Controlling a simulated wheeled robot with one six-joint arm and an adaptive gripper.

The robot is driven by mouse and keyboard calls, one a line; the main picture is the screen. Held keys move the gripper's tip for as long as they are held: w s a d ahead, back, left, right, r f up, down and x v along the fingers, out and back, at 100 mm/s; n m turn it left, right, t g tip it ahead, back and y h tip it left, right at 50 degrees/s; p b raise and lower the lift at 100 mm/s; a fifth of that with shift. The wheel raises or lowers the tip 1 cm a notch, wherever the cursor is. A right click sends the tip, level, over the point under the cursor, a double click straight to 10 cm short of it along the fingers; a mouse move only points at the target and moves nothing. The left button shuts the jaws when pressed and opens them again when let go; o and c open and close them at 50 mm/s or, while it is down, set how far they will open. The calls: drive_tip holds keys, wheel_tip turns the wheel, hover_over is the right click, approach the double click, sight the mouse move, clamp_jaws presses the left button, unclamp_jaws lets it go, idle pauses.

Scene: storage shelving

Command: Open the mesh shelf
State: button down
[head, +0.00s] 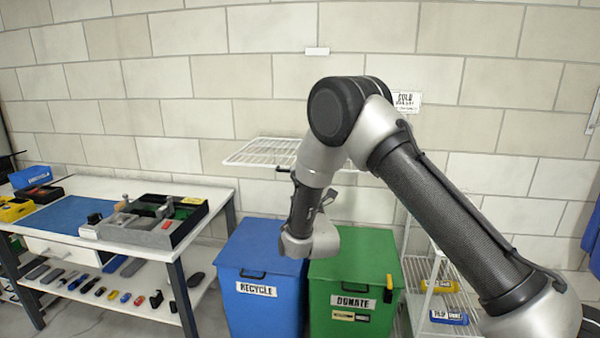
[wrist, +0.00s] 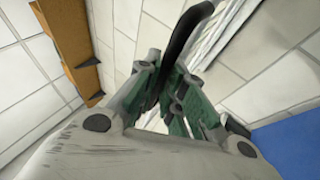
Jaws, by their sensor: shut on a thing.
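The white mesh shelf (head: 255,153) sticks out level from the block wall in the head view, left of my arm's elbow. Its right part is hidden behind my arm. In the wrist view its white wires (wrist: 228,35) run along the upper right. My gripper (wrist: 172,92), with green inner parts, is shut on a black curved handle (wrist: 190,35) that rises between its fingers beside the wires. In the head view my wrist hangs below the shelf's level and mostly hides the gripper and the grip.
A blue recycle bin (head: 262,268) and a green donate bin (head: 350,270) stand below. A workbench (head: 225,190) with trays and tools is at left. A wire rack (head: 440,270) stands at right. A brown wooden piece (wrist: 78,60) shows in the wrist view.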

drive_tip(key=shift+w+d, duration=0.15)
drive_tip(key=shift+d, duration=0.1)
drive_tip(key=c, duration=1.8)
unclamp_jaws()
drive_tip(key=shift+w, duration=0.1)
drive_tip(key=shift+s+f, duration=0.2)
drive_tip(key=shift+s, duration=0.05)
drive_tip(key=v, duration=0.7)
